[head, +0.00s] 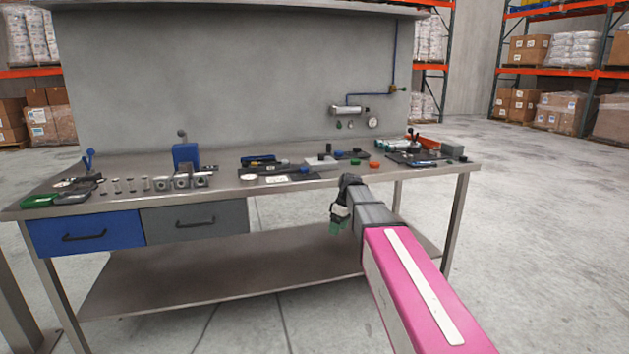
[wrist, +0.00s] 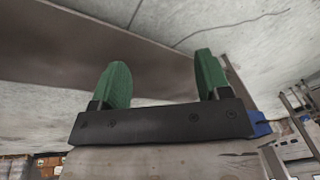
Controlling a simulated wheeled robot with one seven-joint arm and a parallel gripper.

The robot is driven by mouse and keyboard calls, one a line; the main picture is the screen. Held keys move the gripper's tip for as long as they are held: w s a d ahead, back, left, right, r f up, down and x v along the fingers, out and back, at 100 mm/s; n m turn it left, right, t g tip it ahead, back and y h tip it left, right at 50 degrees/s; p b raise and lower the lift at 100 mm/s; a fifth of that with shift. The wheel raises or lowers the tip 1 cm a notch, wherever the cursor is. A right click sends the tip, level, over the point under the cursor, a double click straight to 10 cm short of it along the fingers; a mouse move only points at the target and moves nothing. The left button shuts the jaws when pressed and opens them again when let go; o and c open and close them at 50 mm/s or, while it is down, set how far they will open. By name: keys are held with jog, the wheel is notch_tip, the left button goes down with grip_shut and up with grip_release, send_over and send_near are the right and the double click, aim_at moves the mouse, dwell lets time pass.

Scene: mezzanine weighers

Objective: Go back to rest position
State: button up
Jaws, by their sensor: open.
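My gripper (head: 338,222) hangs at the end of my pink and grey arm, in front of the workbench's front edge and below the level of its top. In the wrist view my gripper (wrist: 160,82) has two green fingers set well apart, with nothing between them. It is open and empty. The steel workbench (head: 225,190) stands ahead, and my gripper appears apart from it.
A blue drawer (head: 88,233) and a grey drawer (head: 195,221) sit under the bench's left half. Small parts and tools lie along its top. A lower shelf (head: 200,275) runs beneath. Clear concrete floor (head: 540,230) lies to the right.

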jog(key=s+d+f+m+h, duration=0.1)
jog(key=s+d+f+m, duration=0.4)
jog(key=s+f, duration=0.4)
jog(key=s+d+f+m+h, duration=0.1)
jog(key=s+d+f+m, duration=0.4)
jog(key=s, duration=0.9)
notch_tip(320, 180, down, 4)
jog(key=shift+s+r+m+t, duration=0.1)
jog(key=shift+s+m+t, duration=0.25)
jog(key=shift+m, duration=0.65)
jog(key=shift+w, duration=0.1)
